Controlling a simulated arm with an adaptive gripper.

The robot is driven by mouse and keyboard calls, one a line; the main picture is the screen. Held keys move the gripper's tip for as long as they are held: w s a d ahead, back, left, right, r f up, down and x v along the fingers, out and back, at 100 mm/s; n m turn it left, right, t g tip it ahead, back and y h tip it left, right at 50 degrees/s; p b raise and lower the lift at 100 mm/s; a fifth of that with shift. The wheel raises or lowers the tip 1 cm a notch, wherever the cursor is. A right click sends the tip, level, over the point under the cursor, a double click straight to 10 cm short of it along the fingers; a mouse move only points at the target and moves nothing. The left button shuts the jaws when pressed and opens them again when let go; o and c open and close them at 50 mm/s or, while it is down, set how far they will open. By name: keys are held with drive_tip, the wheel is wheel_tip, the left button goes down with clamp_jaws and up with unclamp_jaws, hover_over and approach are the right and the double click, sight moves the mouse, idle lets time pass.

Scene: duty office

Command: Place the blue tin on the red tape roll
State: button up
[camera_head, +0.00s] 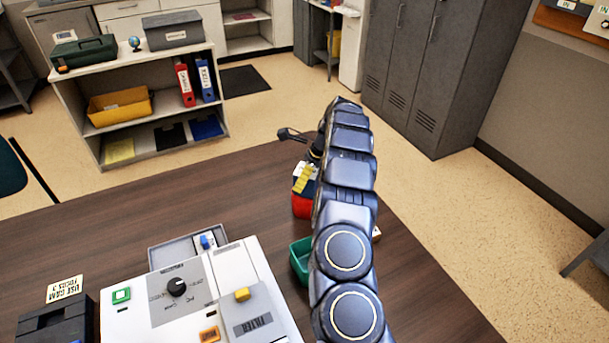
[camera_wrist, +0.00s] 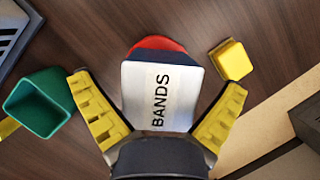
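The blue tin (camera_wrist: 160,95) has a white face marked BANDS, with a strip of blue side showing in the wrist view. The red tape roll (camera_wrist: 152,43) shows as a red arc beyond and under the tin. In the camera_head view the tin (camera_head: 299,186) appears to sit on top of the red roll (camera_head: 302,207), partly hidden by my arm. My gripper (camera_wrist: 160,84) is open, its yellow fingers spread on either side of the tin with gaps visible. One yellow finger also shows in the camera_head view. Contact beneath the tin is hidden.
A green open container (camera_wrist: 42,103) lies left of my gripper in the wrist view. A yellow block (camera_wrist: 233,60) is close by on the right. A white control panel (camera_head: 220,300) fills the table's front. The table left of the tin is clear.

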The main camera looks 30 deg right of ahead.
drive_tip(key=v, duration=1.2)
drive_tip(key=shift+r, duration=0.2)
drive_tip(key=s+a+r+n+g, duration=0.1)
drive_tip(key=s+a+r+n, duration=0.5)
drive_tip(key=a, duration=0.4)
drive_tip(key=s+a+r+n+g, duration=0.1)
drive_tip(key=s+a+r+n, duration=0.4)
drive_tip(key=s+a+n, duration=0.35)
drive_tip(key=s+a+f+n+g+h, duration=0.1)
drive_tip(key=s+n, duration=0.5)
drive_tip(key=s, duration=0.7)
drive_tip(key=s+a+f+n+g+h, duration=0.1)
drive_tip(key=s+n, duration=0.5)
drive_tip(key=s, duration=0.7)
drive_tip(key=shift+s+a+f+g+h, duration=0.2)
drive_tip(key=shift+a+f+g+h, duration=0.2)
drive_tip(key=shift+a+f+h, duration=0.1)
drive_tip(key=shift+w+r+n, duration=0.1)
drive_tip(key=shift+n, duration=0.15)
